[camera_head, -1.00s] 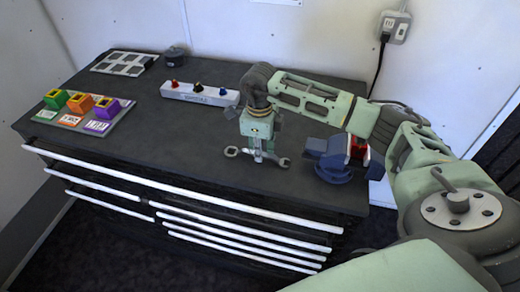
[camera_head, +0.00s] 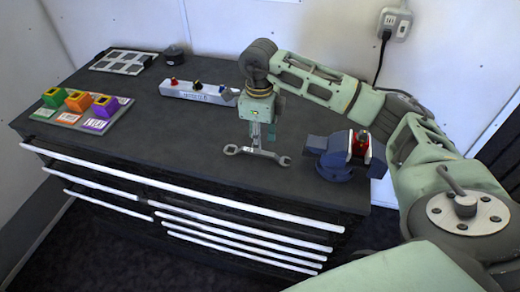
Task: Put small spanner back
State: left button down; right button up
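The small spanner (camera_head: 258,153) is a grey metal wrench with a ring-like left end and an open jaw at the right. It lies on the dark workbench top (camera_head: 195,130), left of the vise. My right gripper (camera_head: 263,142) points down just above and behind the middle of the spanner. Its two fingers look spread, with a gap between them and nothing held. Whether a fingertip touches the spanner is hard to tell. My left gripper is out of view.
A blue vise (camera_head: 335,160) with a red part stands to the right of the spanner. A white strip with coloured knobs (camera_head: 195,92) lies behind. Coloured blocks on a tray (camera_head: 118,118) and a grey panel (camera_head: 124,62) are at the left. The front bench middle is clear.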

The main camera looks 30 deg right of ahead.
notch_tip(320, 180, up, 8)
jog(key=b, duration=0.1)
jog(key=shift+f+b, duration=0.2)
jog(key=shift+b, duration=0.15)
